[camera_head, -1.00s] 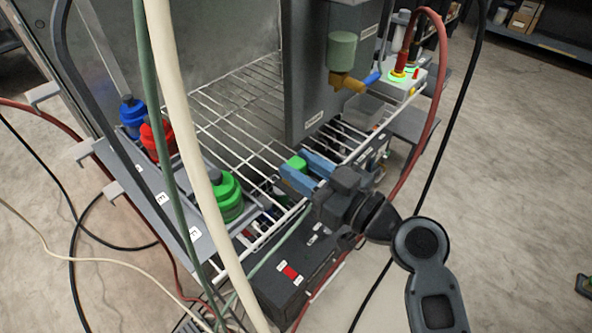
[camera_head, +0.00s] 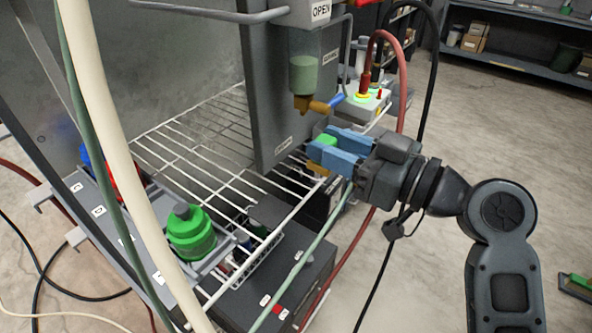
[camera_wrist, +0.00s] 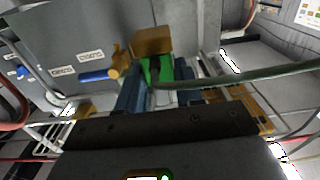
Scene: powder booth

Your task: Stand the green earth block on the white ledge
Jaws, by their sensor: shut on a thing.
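My gripper (camera_head: 330,150) has blue fingers and is shut on the green earth block (camera_head: 326,140). It holds the block beside the front edge of the wire rack, below and right of the grey upright panel. A brass-coloured piece (camera_head: 318,168) shows just under the block. In the wrist view the green block (camera_wrist: 165,70) sits between the fingers, with a brass-coloured piece (camera_wrist: 152,41) at its far end. A dark green hose crosses in front of part of it. I cannot pick out the white ledge with certainty.
The white wire rack (camera_head: 222,186) lies left of my gripper. A brass valve (camera_head: 312,104) hangs on the grey panel (camera_head: 290,90). A control box with lit buttons (camera_head: 366,101) stands behind. Hoses, including a thick cream one (camera_head: 112,120), cross the view. A green-capped container (camera_head: 190,234) stands front left.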

